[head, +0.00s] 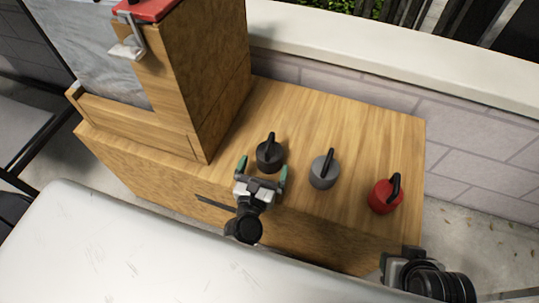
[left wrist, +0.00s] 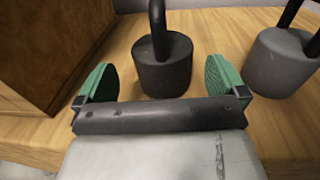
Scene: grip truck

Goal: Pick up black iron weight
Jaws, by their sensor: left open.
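The black iron weight (head: 268,157) stands upright on the wooden table, with its dark handle on top. It also shows in the left wrist view (left wrist: 163,72), just beyond and between my fingertips. My left gripper (head: 262,170) is open, its green finger pads on either side of the weight's near side. The gripper also shows in the left wrist view (left wrist: 160,85), with nothing held in it. My right gripper (head: 395,262) is partly in the head view at the lower right, and its jaws cannot be made out.
A grey weight (head: 322,173) and a red weight (head: 384,196) stand to the right on the wooden table (head: 360,125). A tall wooden box (head: 205,90) stands close on the left. A brick wall (head: 460,165) runs behind. A white surface (head: 150,260) lies in front.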

